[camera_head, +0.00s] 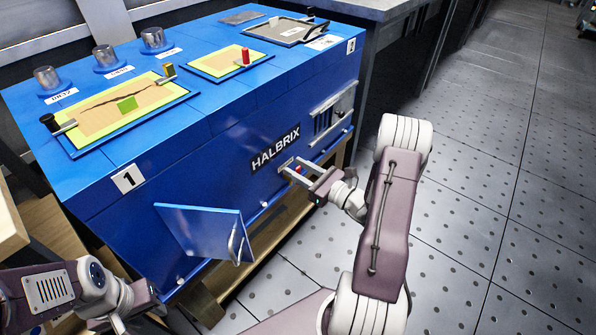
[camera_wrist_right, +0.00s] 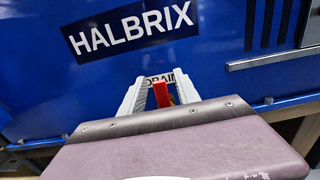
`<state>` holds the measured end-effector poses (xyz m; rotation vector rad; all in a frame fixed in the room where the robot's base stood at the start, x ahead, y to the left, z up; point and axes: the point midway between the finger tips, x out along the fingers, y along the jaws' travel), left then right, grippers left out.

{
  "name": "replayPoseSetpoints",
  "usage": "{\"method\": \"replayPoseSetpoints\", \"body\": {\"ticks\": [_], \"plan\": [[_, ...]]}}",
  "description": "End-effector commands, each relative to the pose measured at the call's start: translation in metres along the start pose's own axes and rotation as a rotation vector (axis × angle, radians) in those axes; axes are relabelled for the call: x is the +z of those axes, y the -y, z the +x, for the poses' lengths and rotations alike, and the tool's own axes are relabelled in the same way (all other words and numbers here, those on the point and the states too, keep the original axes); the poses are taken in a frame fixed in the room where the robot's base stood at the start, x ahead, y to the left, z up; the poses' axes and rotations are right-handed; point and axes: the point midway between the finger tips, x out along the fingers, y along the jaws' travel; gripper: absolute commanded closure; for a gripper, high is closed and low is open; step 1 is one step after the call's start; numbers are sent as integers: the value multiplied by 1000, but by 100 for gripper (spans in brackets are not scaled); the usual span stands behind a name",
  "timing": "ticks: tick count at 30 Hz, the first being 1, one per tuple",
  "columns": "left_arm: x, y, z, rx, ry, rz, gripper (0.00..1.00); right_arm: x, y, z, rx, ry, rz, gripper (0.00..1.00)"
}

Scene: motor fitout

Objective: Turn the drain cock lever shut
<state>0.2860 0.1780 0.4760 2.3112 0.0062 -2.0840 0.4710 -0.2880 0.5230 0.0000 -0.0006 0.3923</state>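The drain cock lever (camera_wrist_right: 161,95) is red and stands up between the two fingers of my right gripper (camera_wrist_right: 158,92) in the right wrist view. The lever's lower part is hidden by my wrist. My left gripper (camera_head: 132,308) is low at the left, its fingers unclear.
The blue cabinet (camera_head: 220,125) has a hinged door (camera_head: 203,232) standing open at the lower left, between my arms. Metal cups and yellow-edged trays (camera_head: 125,112) are on its top. A grille (camera_head: 325,118) is right of the lever. The floor (camera_head: 490,200) at right is clear.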

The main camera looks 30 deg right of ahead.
Motion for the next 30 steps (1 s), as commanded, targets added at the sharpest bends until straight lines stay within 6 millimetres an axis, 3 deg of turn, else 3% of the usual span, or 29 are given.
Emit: {"method": "replayPoseSetpoints", "body": {"ticks": [3, 7, 17, 30], "plan": [[0, 0, 0, 0, 0, 0, 64, 0, 0, 0, 0, 0, 0, 65], [0, 0, 0, 0, 0, 0, 64, 0, 0, 0, 0, -1, 0, 100], [-1, 0, -6, 0, 0, 0, 64, 2, 1, -1, 0, -1, 24, 100], [-5, -1, -49, 0, 0, 0, 64, 3, 17, -1, -1, -3, 324, 100]]}}
